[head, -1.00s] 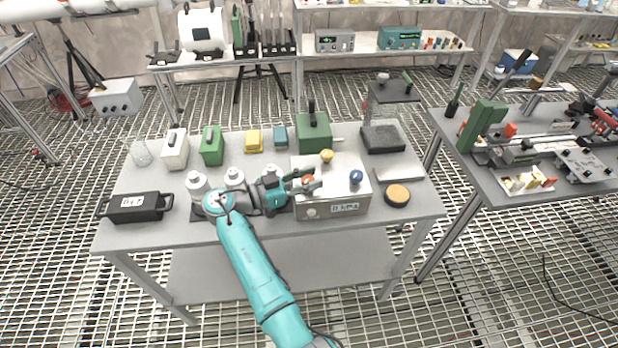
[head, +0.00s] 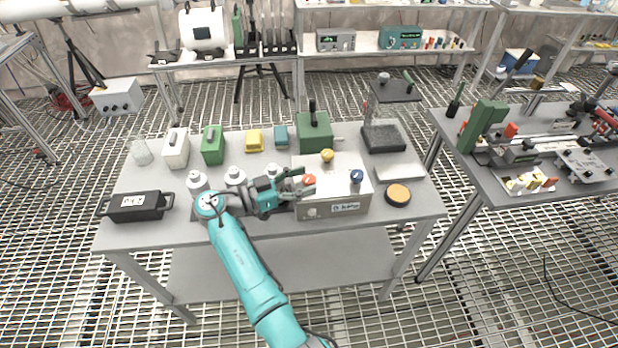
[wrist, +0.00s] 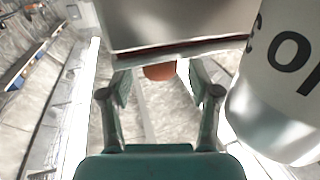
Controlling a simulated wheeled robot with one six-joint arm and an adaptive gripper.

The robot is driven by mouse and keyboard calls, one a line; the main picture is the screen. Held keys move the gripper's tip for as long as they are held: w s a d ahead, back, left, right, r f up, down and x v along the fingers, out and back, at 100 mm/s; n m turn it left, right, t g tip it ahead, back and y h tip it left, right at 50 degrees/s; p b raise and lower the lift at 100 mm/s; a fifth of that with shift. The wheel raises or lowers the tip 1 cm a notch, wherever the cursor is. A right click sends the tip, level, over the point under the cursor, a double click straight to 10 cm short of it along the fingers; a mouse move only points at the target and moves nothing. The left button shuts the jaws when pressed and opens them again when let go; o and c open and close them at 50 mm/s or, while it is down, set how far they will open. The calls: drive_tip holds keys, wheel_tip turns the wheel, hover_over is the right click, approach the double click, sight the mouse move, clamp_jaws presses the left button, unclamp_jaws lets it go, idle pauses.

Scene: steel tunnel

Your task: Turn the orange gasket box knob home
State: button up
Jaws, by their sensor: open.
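The gasket box (head: 335,209) is a pale grey box near the front of the workbench, with a label on its front face. On its top are an orange knob (head: 309,180), a blue knob (head: 356,176) and a yellow knob (head: 327,155). My gripper (head: 302,184) is at the box's left edge, just left of the orange knob. In the wrist view my gripper (wrist: 158,88) is open and empty, with its fingers apart. The orange knob (wrist: 160,71) lies ahead, between and beyond the fingertips, partly cut off by a pale panel. Its turn angle cannot be read.
White bottles (head: 235,177) stand close behind my wrist; a lettered white cylinder (wrist: 280,85) is close right in the wrist view. A black case (head: 138,207) sits at left, a green box (head: 314,133) behind, and a round orange-topped pad (head: 398,194) at right.

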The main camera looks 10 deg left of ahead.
drive_tip(key=v, duration=0.9)
drive_tip(key=shift+s+a, duration=0.2)
drive_tip(key=shift+a, duration=0.15)
drive_tip(key=shift+f, duration=0.15)
